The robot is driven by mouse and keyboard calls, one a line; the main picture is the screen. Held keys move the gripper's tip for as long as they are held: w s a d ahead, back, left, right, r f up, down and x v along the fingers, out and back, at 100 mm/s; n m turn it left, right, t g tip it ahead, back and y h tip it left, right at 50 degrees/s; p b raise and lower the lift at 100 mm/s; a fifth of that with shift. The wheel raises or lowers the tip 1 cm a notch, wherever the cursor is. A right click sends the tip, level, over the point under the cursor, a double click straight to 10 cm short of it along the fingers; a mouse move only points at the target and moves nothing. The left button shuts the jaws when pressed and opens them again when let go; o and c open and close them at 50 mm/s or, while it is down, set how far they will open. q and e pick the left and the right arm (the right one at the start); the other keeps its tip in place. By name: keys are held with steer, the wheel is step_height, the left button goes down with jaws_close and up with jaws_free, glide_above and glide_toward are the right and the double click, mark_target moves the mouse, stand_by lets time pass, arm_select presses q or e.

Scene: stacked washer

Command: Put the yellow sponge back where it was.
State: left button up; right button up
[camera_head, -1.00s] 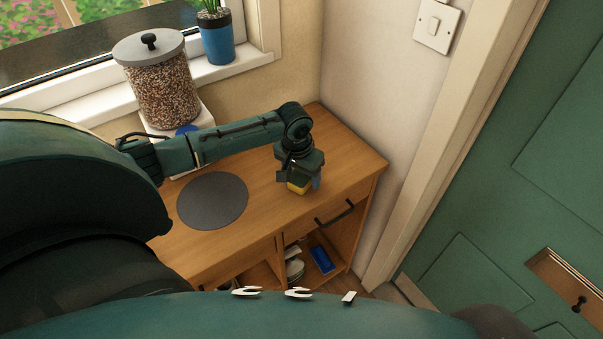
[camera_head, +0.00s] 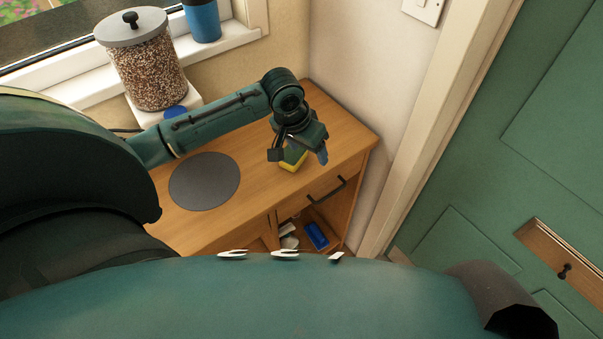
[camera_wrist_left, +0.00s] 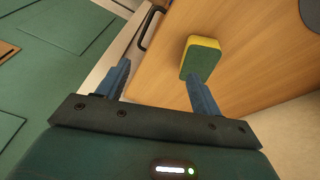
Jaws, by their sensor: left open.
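The yellow sponge (camera_head: 292,158), with a green face, rests on the wooden cabinet top near its right end. In the left wrist view the sponge (camera_wrist_left: 199,58) lies beyond the fingertips, nearer the right finger. My left gripper (camera_head: 299,156) is open over the sponge, partly covering it in the head view. In the left wrist view its two blue fingers (camera_wrist_left: 157,75) are spread with nothing between them. My right gripper is not in view.
The wooden cabinet (camera_head: 255,195) holds a dark round mat (camera_head: 205,181) left of the sponge. A jar (camera_head: 145,65) stands on a white base by the window. A blue item (camera_head: 316,236) sits in the open shelf below. A wall and green door (camera_head: 480,170) are at right.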

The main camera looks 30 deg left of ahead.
arm_select(q)
steer(key=s+d+f+m+t+h, duration=0.1)
steer(key=s+d+f+t+h, duration=0.25)
steer(key=s+d+f, duration=0.65)
steer(key=s+t+y, duration=0.2)
steer(key=s+t, duration=0.1)
steer(key=s, duration=0.4)
steer(key=shift+s+f+t, duration=0.15)
steer(key=shift+f+t, duration=0.15)
steer(key=shift+t, duration=0.05)
